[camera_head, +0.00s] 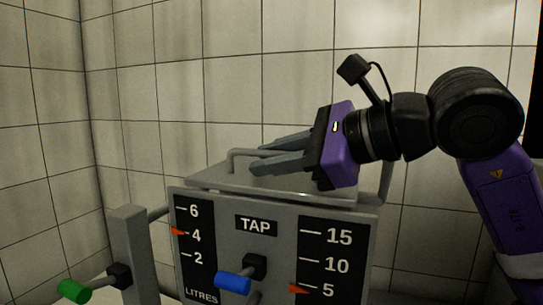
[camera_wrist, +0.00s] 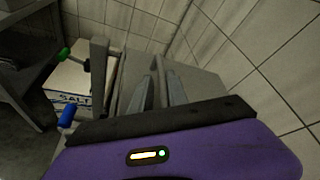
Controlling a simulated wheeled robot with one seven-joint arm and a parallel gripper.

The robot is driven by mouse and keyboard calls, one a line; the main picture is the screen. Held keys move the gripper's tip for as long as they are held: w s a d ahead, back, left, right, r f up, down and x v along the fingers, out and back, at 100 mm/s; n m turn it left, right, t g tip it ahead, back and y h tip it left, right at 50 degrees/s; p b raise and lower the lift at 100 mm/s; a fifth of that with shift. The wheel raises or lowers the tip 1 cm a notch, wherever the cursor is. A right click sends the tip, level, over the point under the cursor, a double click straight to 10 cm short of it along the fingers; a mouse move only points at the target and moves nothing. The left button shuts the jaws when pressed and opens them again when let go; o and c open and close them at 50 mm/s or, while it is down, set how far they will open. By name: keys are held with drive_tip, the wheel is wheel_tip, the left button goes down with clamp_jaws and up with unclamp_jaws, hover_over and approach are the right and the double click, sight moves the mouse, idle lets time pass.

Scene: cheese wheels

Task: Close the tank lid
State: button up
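The grey tank (camera_head: 277,226) has a front panel marked TAP, with scales on both sides. Its grey lid (camera_head: 225,177) lies flat or nearly flat across the top; I cannot tell whether it is fully seated. A bar handle (camera_head: 240,152) rises from the lid, partly behind my fingers. My gripper (camera_head: 255,160) is above the lid by the handle, its two fingers apart and pointing left. In the wrist view the fingers of my gripper (camera_wrist: 155,75) reach over the lid (camera_wrist: 205,88) with a gap between them. Whether they touch the lid or handle is unclear.
A blue-handled tap (camera_head: 233,282) sticks out of the tank front. A grey post (camera_head: 130,240) with a green-handled lever (camera_head: 75,291) stands at the left. A box marked SALT (camera_wrist: 72,82) is beside it in the wrist view. Tiled walls (camera_head: 200,60) stand behind.

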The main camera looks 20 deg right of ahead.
drive_tip(key=shift+w+r, duration=0.1)
wheel_tip(320, 180, up, 20)
drive_tip(key=p, duration=0.4)
idle(0.3)
